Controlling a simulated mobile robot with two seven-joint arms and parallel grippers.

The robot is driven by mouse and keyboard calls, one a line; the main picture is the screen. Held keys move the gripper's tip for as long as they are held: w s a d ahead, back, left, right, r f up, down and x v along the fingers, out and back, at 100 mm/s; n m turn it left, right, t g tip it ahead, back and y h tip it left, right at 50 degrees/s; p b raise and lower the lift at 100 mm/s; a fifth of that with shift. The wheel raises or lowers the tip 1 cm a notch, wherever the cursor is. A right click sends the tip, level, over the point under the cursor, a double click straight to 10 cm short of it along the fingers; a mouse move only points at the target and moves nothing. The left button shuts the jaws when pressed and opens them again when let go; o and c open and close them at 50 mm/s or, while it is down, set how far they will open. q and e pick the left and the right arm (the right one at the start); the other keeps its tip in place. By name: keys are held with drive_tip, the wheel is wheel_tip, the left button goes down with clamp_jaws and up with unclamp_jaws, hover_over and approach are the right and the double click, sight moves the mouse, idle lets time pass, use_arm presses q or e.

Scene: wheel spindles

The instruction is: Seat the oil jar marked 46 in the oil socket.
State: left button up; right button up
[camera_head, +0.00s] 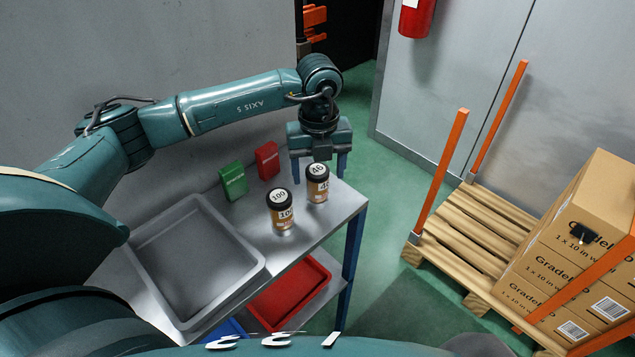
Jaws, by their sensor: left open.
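The jar marked 46 (317,188), amber with a dark lid and white labels, stands upright near the far right corner of the metal table. A similar jar marked 100 (281,214) stands to its left and nearer to me. My left gripper (319,172) is open, pointing down at the table's far end, just behind and above the jar marked 46. Its two fingers appear to either side of that jar's lid; I cannot tell whether they touch it. No oil socket can be made out. My right gripper is not in view.
A green box (233,181) and a red box (267,160) stand along the table's wall side. An empty grey tray (255,265) fills its near left part. A red bin (290,298) sits below. A pallet (450,235) with cartons (560,255) stands right, across open floor.

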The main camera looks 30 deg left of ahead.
use_arm(q)
drive_tip(key=shift+a+f, duration=0.1)
drive_tip(key=shift+f, duration=1.75)
drive_tip(key=c, duration=1.1)
